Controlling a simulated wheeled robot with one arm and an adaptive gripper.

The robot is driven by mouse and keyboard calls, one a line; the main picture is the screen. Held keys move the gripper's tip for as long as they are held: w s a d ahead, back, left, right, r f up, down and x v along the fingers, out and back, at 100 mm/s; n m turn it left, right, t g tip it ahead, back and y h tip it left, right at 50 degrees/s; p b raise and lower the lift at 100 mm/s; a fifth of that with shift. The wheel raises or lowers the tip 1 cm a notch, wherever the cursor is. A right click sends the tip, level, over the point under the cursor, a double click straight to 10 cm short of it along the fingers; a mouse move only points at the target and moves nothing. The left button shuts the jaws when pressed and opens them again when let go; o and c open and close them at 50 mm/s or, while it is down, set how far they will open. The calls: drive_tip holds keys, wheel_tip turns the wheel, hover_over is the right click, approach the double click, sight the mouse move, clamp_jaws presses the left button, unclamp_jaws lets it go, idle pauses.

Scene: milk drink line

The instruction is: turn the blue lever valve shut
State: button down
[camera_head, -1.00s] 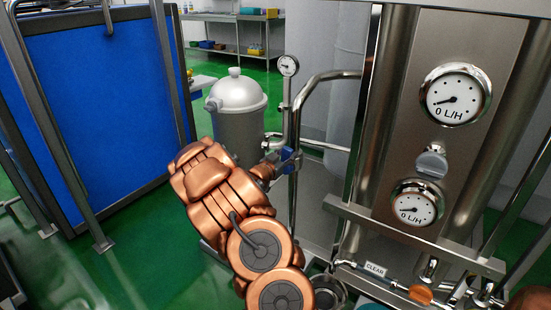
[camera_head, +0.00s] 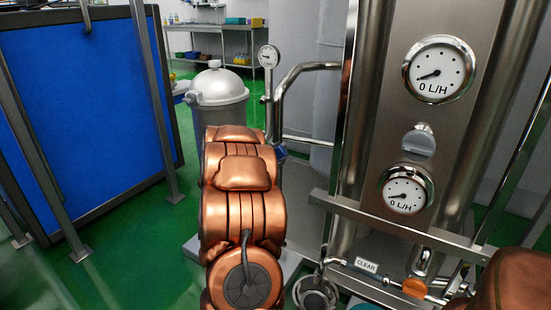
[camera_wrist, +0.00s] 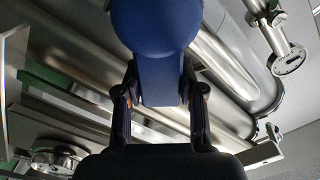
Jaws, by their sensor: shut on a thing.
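The blue lever valve (camera_head: 281,152) is on the steel pipework beside a small round gauge. In the head view only a small bit of blue shows past my copper arm. In the wrist view the blue lever (camera_wrist: 158,75) fills the upper middle, with a rounded end towards the camera. My gripper (camera_wrist: 158,93) has its dark fingers on both sides of the lever and is shut on it. In the head view the gripper is hidden behind my arm. How far the valve is turned cannot be told.
A steel panel with two large dials (camera_head: 438,70) reading 0 L/H stands at the right. A lidded grey tank (camera_head: 218,95) stands behind my arm. A blue panel (camera_head: 90,120) in a metal frame is at the left. Green floor (camera_head: 150,240) is open between.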

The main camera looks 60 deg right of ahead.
drive_tip(key=f+m+b, duration=0.1)
drive_tip(key=m+b, duration=0.2)
drive_tip(key=s+f+m+b, duration=0.1)
drive_tip(key=m+b, duration=0.1)
drive_tip(key=b, duration=0.1)
drive_tip(key=f+m+b, duration=0.2)
drive_tip(key=m+b, duration=0.1)
drive_tip(key=shift+s+a+m, duration=0.1)
drive_tip(key=shift+s+m, duration=0.2)
drive_tip(key=shift+s, duration=0.05)
idle(0.3)
drive_tip(key=c, duration=0.7)
unclamp_jaws()
drive_tip(key=shift+w+a, duration=0.1)
drive_tip(key=a, duration=0.4)
drive_tip(key=w+a, duration=0.1)
drive_tip(key=a, duration=0.6)
drive_tip(key=shift+w+a, duration=0.2)
drive_tip(key=shift+a, duration=0.15)
